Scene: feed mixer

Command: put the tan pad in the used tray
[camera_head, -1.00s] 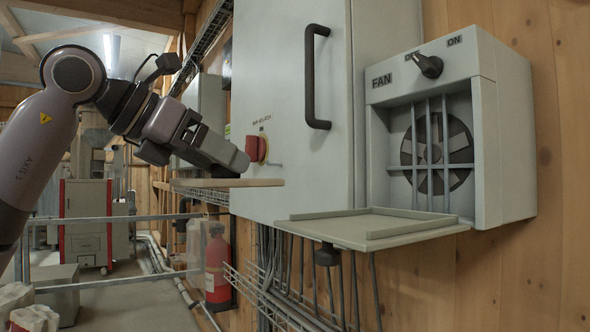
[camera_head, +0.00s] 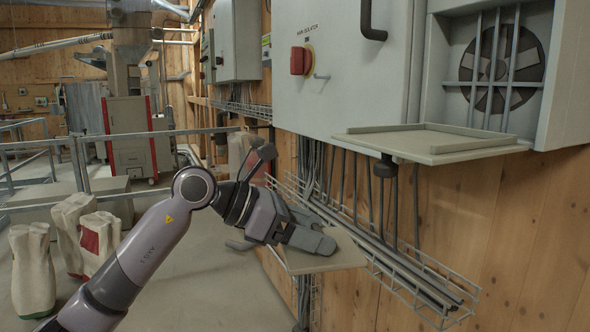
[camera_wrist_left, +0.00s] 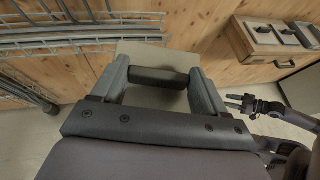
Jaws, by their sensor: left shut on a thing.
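My left gripper (camera_head: 318,242) is shut on the tan pad (camera_head: 345,254), a flat thin plate held out low in front of the wall cabinet, beside the wire cable tray. In the left wrist view the pad (camera_wrist_left: 150,50) shows beyond the fingers, with a dark bar across it between the fingertips (camera_wrist_left: 160,77). My right gripper (camera_wrist_left: 236,101) shows small at the right of the left wrist view, its two fingers apart and empty. No tray marked as used can be read.
A grey ledge with a raised rim (camera_head: 435,142) juts out below the fan housing (camera_head: 575,90). A wire cable tray (camera_head: 425,290) runs along the wall close to the pad. A metal rail (camera_head: 130,135) and sacks (camera_head: 85,235) are at left. The floor between is clear.

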